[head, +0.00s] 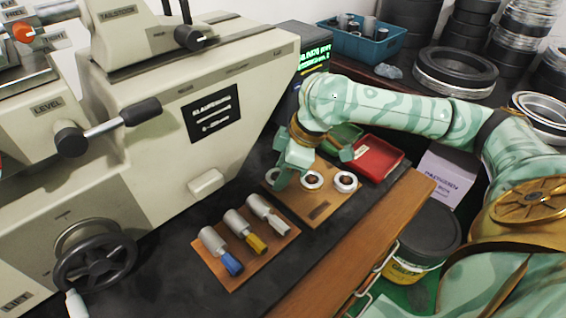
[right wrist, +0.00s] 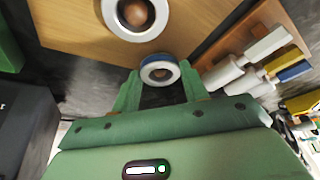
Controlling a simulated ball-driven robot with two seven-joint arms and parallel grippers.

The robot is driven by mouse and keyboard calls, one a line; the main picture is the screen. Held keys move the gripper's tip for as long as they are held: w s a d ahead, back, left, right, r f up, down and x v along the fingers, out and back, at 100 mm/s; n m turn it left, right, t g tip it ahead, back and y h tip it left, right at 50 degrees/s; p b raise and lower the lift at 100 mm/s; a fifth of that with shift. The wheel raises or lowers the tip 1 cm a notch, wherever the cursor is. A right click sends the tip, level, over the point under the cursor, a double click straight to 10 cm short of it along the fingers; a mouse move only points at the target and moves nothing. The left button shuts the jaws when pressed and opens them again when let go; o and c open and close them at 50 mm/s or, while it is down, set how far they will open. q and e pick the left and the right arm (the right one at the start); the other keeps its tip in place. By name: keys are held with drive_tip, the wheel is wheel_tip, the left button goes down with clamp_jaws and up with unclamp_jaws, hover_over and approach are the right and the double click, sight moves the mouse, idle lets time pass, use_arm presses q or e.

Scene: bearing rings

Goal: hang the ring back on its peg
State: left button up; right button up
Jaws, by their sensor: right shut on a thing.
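The ring sits between the fingertips in the right wrist view and is partly hidden by the gripper in the head view. Something brownish shows through its hole; I cannot tell whether a peg is inside it. Two more white rings, a middle one (head: 311,172) and a right one (head: 346,175), sit on the board around brown round peg ends. My left gripper is not in view.
A second wooden board (head: 232,282) holds grey cylinders with blue, yellow and white ends. A red bin (head: 382,160) and a green bin (head: 345,136) stand behind the peg board. The large cream machine (head: 190,90) fills the left. Dark bench top is clear around the boards.

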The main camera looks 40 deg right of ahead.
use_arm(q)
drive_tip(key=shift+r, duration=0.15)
use_arm(e)
drive_tip(key=shift+f, duration=0.25)
idle(0.3)
drive_tip(key=o, duration=1.1)
drive_tip(key=shift+o, duration=0.2)
use_arm(q)
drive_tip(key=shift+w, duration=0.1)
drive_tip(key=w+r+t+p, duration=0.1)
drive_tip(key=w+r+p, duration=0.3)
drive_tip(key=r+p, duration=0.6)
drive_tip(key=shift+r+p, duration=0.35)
drive_tip(key=shift+p, duration=0.5)
use_arm(e)
wheel_tip(320, 180, up, 8)
drive_tip(key=shift+r, duration=0.25)
